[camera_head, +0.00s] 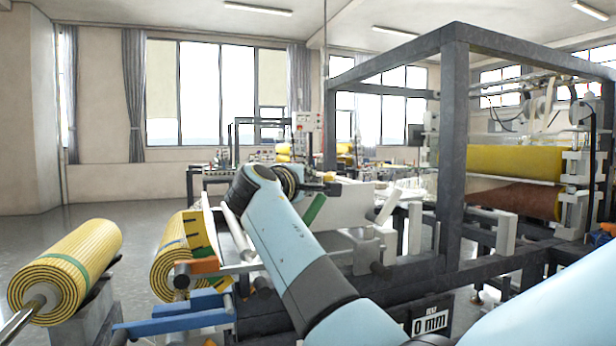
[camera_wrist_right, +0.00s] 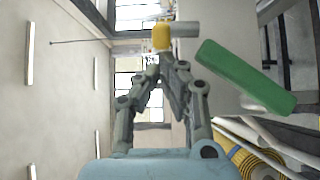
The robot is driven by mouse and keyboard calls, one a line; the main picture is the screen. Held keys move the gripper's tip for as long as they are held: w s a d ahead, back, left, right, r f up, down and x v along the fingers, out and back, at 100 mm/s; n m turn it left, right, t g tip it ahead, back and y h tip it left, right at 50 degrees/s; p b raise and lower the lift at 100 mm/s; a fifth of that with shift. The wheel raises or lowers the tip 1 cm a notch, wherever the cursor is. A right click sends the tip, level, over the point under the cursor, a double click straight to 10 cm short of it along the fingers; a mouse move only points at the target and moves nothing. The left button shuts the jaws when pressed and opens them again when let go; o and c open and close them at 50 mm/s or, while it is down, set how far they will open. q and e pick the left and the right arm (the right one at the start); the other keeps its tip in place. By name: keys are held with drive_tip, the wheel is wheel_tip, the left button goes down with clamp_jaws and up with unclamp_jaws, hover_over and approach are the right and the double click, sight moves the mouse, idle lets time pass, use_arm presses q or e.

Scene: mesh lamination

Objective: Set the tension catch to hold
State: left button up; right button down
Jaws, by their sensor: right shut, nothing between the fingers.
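No part is clearly labelled as the tension catch. A green bar-shaped handle (camera_head: 315,209) stands tilted at the machine's front, just beyond my right gripper. It shows large in the right wrist view (camera_wrist_right: 245,78), to the right of the fingers and apart from them. A yellow knob on a grey stub (camera_wrist_right: 162,35) is ahead of the fingertips in the right wrist view; I cannot tell whether they touch. My right gripper (camera_head: 322,187) is shut and empty; its fingers converge in the right wrist view (camera_wrist_right: 166,62). My left gripper is out of view.
Yellow striped rolls (camera_head: 65,272) stand at the left, one on the machine's unwind side (camera_head: 172,262). An orange block (camera_head: 197,266) and blue bars (camera_head: 170,325) lie low in front. A dark frame (camera_head: 455,130) rises at the right around a yellow roller (camera_head: 513,163).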

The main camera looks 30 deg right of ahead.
drive_tip(key=shift+s+d+r+n+t+y+p, duration=0.15)
drive_tip(key=shift+s+n+t+y+p, duration=0.25)
drive_tip(key=shift+p, duration=0.4)
drive_tip(key=shift+s+d+n+t+y+p, duration=0.1)
drive_tip(key=shift+s+n+t+y+p, duration=0.3)
drive_tip(key=shift+p, duration=0.6)
drive_tip(key=s+d+n+t+y+p, duration=0.4)
drive_tip(key=d+n+t+y+p, duration=0.1)
drive_tip(key=y+p, duration=0.5)
drive_tip(key=n+t+p, duration=0.1)
drive_tip(key=n, duration=0.1)
drive_tip(key=shift+s+d+n, duration=0.15)
drive_tip(key=shift+d+n, duration=0.15)
drive_tip(key=shift+d, duration=0.1)
